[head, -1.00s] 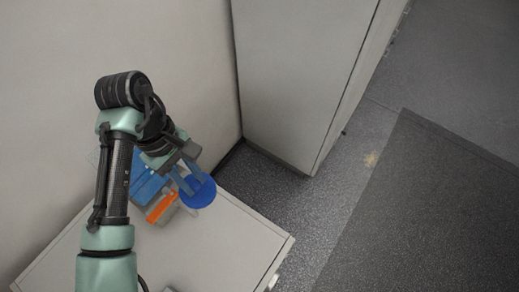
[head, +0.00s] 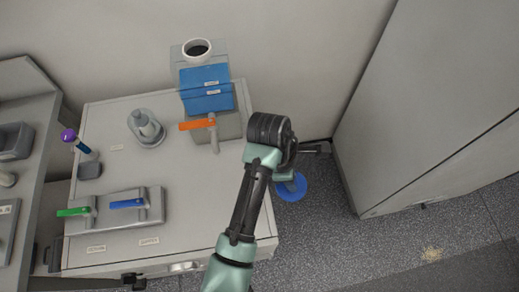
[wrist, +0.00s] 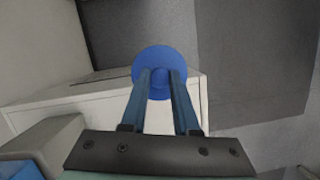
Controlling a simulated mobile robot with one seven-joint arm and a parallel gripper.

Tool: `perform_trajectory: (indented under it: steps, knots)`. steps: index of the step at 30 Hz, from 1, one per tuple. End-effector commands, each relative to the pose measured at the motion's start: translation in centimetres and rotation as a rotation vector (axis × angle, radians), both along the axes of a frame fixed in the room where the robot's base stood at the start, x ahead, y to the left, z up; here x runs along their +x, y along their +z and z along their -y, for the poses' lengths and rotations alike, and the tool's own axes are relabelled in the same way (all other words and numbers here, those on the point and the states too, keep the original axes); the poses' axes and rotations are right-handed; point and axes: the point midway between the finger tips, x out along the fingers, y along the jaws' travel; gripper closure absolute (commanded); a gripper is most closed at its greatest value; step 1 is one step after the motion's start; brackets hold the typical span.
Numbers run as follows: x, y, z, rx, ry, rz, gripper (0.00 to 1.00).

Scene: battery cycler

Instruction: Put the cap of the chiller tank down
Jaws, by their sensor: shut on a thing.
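The cap is a round blue disc (head: 292,190), hanging at the right of the cabinet top in the head view, with dark floor behind it. My gripper (head: 288,181) is shut on it. In the wrist view the cap (wrist: 160,54) shows face-on at the ends of the two blue-grey fingers (wrist: 161,82), which grip a small knob at its middle. The chiller tank (head: 206,88) is a grey and blue box at the back of the cabinet top. Its round white-rimmed opening (head: 197,42) is uncovered.
A tall grey cabinet (head: 430,110) stands at the right.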

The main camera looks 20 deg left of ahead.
Motion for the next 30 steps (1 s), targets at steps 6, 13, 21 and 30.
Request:
perform_trajectory:
  steps: [6, 13, 21, 30]
  knots:
    - [-3.3, -2.3, -3.8, -0.004, 0.593, -0.003, 1.00]
    - [-6.3, -3.4, -6.6, -0.002, 0.953, -0.001, 1.00]
    - [-7.1, -6.9, -7.2, -0.001, 1.035, -0.004, 1.00]
    - [-7.0, -10.3, -7.2, 0.000, 1.030, -0.002, 1.00]
